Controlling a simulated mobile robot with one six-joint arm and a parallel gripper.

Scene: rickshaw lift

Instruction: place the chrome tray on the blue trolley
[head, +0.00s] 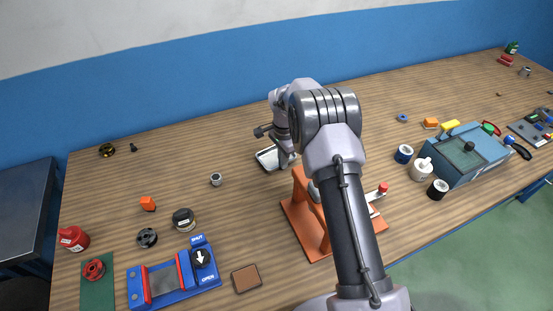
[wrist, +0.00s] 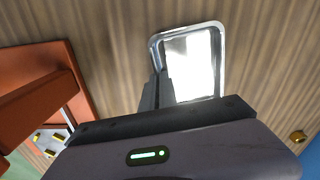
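The chrome tray (head: 267,157) is a small, shiny rectangular tray on the wooden bench, partly hidden behind my gripper. In the wrist view the tray (wrist: 192,58) shows a rounded metal rim and a bright white reflection. My gripper (head: 286,161) points down at the tray's near right side. In the wrist view the gripper's fingers (wrist: 158,90) are close together at the tray's rim, which runs down to them. I cannot tell whether they grip it. A dark blue-grey, flat-topped unit (head: 28,205) at the left edge, beside the bench, may be the blue trolley.
An orange stand (head: 300,215) is close to my gripper. A blue vise-like fixture (head: 172,281) and a brown block (head: 246,278) lie at the front. A blue-grey box (head: 470,155) with bottles and cans stands right. The bench left of the tray is fairly clear.

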